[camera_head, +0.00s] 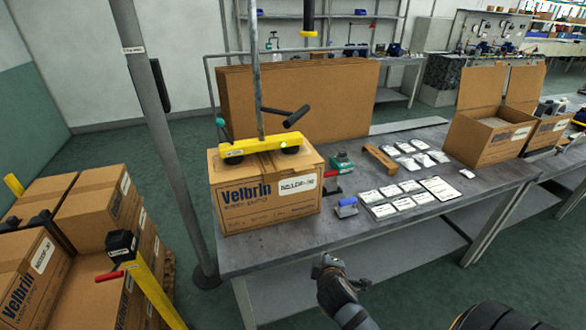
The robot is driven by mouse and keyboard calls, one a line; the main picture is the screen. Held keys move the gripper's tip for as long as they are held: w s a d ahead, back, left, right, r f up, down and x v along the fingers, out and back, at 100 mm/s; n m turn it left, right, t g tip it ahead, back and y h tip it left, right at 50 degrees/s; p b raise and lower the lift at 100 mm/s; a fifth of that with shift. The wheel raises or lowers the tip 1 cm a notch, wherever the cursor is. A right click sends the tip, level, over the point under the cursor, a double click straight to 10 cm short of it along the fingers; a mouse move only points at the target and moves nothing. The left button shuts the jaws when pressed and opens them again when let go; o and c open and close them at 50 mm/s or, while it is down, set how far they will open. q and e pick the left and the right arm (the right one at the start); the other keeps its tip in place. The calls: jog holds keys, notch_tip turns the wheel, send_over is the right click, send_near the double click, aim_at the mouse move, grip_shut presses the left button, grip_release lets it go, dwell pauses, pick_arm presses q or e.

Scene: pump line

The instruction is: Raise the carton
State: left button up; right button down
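The brown Velbrin carton (248,210) sits upright and closed on the near left end of the grey workbench (380,238). A yellow lifter bar (255,144) with dark pads hangs on a vertical grey tube (256,90) and rests on or just above the carton's top; I cannot tell if it is attached. The lifter has a black handle (292,116). My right gripper (328,265) is in front of the bench, below and to the right of the carton and apart from it. Its fingers are too small to tell open or shut. My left gripper is out of view.
Open boxes (490,140) stand farther right. A grey post (165,140) and stacked cartons (95,205) are at left. Large cardboard (340,100) stands behind.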

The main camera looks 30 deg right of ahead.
jog(key=w+a+r+n+t, duration=0.2)
jog(key=r+n+t, duration=0.2)
jog(key=r+n, duration=0.45)
jog(key=w+a+r+n+t+y, duration=0.1)
jog(key=w+r+n+t, duration=0.2)
jog(key=r+n+t, duration=0.35)
jog(key=w+a+r+n+t, duration=0.2)
jog(key=r+n, duration=0.6)
jog(key=r, duration=0.3)
pick_arm(q)
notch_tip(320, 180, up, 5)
jog(key=p, duration=0.6)
pick_arm(e)
jog(key=w+d+r, duration=0.3)
jog(key=w+r, duration=0.4)
jog(key=w, duration=0.1)
jog(key=shift+w, duration=0.15)
jog(key=shift+w, duration=0.1)
